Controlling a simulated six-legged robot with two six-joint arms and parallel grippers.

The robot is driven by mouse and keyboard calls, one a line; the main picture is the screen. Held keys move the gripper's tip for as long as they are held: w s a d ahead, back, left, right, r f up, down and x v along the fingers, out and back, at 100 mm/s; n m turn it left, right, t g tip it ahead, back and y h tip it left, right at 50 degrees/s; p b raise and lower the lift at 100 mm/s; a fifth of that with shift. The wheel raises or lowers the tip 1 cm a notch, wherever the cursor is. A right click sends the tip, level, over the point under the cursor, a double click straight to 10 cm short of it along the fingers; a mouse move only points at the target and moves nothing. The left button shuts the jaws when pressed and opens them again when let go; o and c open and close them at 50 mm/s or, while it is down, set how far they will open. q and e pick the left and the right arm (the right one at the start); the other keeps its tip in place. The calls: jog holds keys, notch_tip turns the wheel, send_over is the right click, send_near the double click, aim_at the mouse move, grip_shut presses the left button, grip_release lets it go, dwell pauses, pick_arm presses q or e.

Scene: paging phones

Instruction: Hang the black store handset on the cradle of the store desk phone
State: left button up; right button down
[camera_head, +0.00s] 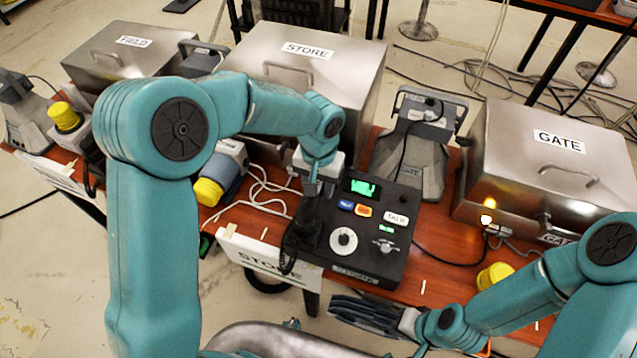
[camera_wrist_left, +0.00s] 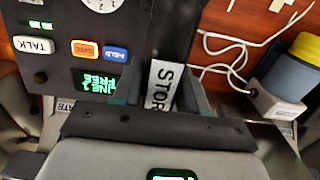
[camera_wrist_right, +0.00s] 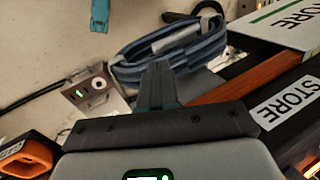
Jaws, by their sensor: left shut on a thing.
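The store desk phone (camera_head: 378,262) is a black box with a lit green screen, coloured buttons and a dial, on the red-brown table. The black store handset (camera_head: 306,228) is at its left side, over the cradle area. It carries a STORE label in the left wrist view (camera_wrist_left: 160,88). My left gripper (camera_head: 318,185) is shut on the handset's far end, with a finger on each side of the label. The cradle is hidden beneath; I cannot tell whether the handset rests in it. My right gripper (camera_wrist_right: 158,88) appears shut and empty, away from the phone.
The metal STORE case (camera_head: 345,75) stands behind, the GATE case (camera_head: 500,150) at right. A grey GATE stand (camera_head: 410,165) is just behind the phone. A blue-grey cable coil (camera_wrist_right: 170,50) is near my right gripper.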

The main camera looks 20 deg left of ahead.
pick_arm(q)
jog(key=shift+s, duration=0.2)
jog(key=shift+f, duration=0.1)
jog(key=o, duration=1.2)
jog(key=shift+w+f, duration=0.1)
jog(key=shift+w, duration=0.05)
jog(key=shift+r, duration=0.4)
notch_tip(320, 180, up, 12)
jog(key=shift+f, duration=0.15)
